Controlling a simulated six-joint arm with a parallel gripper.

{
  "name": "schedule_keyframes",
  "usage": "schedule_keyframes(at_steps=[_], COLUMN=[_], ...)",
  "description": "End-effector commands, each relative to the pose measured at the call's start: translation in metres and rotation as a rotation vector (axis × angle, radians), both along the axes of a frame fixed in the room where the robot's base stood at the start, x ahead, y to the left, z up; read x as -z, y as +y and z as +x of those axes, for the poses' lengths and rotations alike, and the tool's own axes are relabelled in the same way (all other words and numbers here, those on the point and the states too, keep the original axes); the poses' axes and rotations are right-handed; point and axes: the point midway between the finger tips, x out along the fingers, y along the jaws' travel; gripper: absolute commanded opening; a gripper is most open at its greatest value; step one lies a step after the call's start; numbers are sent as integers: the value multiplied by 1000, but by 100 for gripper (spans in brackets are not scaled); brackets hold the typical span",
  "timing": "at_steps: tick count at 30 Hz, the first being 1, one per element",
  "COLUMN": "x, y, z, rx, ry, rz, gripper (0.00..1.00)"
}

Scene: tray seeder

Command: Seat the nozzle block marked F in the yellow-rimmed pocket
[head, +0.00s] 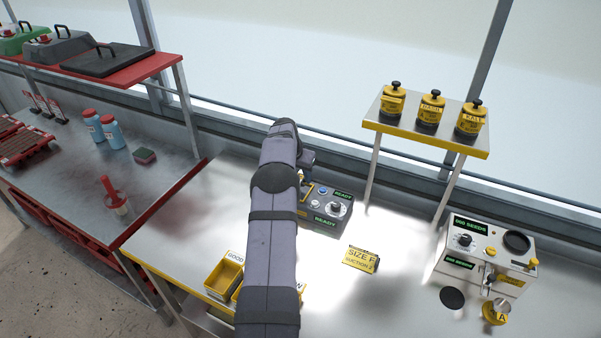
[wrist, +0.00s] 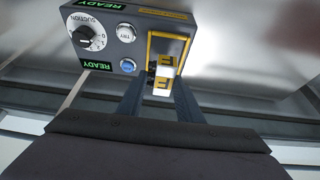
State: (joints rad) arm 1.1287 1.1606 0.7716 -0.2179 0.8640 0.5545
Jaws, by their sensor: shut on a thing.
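The nozzle block marked F (wrist: 163,80) shows in the wrist view, with yellow labels on its pale faces. My gripper (wrist: 160,92) is shut on it, one dark finger on each side. The block overlaps the near end of the yellow-rimmed pocket (wrist: 187,42) on the dark seeder unit. I cannot tell whether it is above the pocket or partly in it. In the head view my arm hides the block and most of the pocket; a bit of yellow rim (head: 306,191) shows beside the arm.
The seeder unit (head: 326,207) has a suction dial, buttons and green READY displays. A yellow sign (head: 360,259) reads SIZE F, SUCTION 2. Yellow bins (head: 226,276) stand at the front, partly behind my arm. A seed counter (head: 485,254) stands at right. Bench between sign and counter is clear.

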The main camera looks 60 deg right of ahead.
Motion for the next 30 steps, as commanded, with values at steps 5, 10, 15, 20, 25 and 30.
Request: schedule_keyframes(at_steps=[5, 10, 15, 20, 25, 30], x=[18, 31, 39, 41, 41, 41], y=[0, -1, -1, -1, -1, -1], z=[0, 0, 0, 0, 0, 0], rx=[0, 1, 1, 1, 1, 1], ry=[0, -1, -1, -1, -1, -1], rz=[-1, -2, -2, -2, -2, -2], gripper=[7, 7, 7, 7, 7, 7])
